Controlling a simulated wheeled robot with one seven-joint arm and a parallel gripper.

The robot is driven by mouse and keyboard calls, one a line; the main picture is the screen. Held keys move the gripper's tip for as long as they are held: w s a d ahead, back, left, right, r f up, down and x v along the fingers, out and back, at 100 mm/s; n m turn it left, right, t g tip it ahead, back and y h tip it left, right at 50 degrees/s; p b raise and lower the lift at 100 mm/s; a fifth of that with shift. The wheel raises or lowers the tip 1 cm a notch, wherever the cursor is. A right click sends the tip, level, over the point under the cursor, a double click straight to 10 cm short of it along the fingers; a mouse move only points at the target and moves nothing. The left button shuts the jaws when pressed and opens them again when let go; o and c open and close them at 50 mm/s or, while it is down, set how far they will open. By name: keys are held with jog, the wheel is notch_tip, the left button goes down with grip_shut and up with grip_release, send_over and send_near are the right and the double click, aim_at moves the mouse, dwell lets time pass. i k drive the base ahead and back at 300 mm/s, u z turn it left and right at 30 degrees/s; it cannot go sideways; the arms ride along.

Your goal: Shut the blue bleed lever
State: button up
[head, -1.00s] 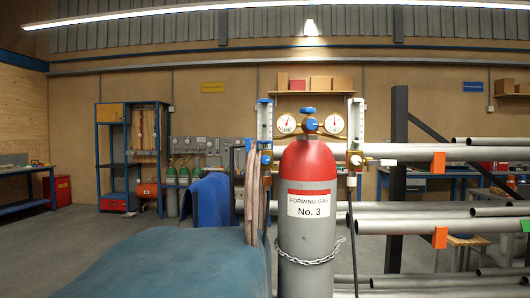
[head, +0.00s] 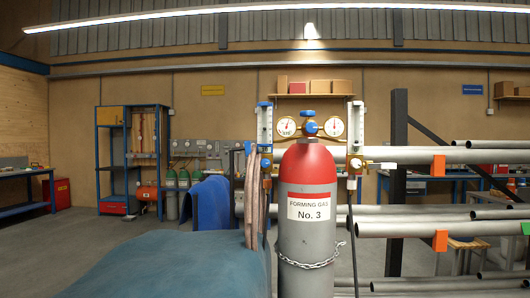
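A grey cylinder with a red shoulder (head: 307,245), labelled "FORMING GAS No. 3", stands upright at the centre of the head view. On top are a blue handle (head: 310,113), a blue round knob (head: 311,127) and two white dial gauges. A left flowmeter (head: 265,125) and a right flowmeter (head: 350,125) flank it. A pale lever (head: 381,165) points right from the right foot. I cannot tell which blue part is the bleed lever. My gripper is not in view.
Coiled hose (head: 252,200) hangs left of the cylinder, beside a blue-green covered surface (head: 165,268) in the foreground. A chain (head: 312,263) wraps the cylinder. Racked grey pipes (head: 420,228) fill the right side. Open floor (head: 50,235) shows at left.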

aim_at(247, 144)
jog(key=u, duration=0.55)
jog(key=k, duration=1.3)
jog(key=u, duration=0.2)
jog(key=i, duration=0.55)
jog(key=z, duration=0.6)
jog(key=i, duration=1.25)
jog(key=u, duration=0.55)
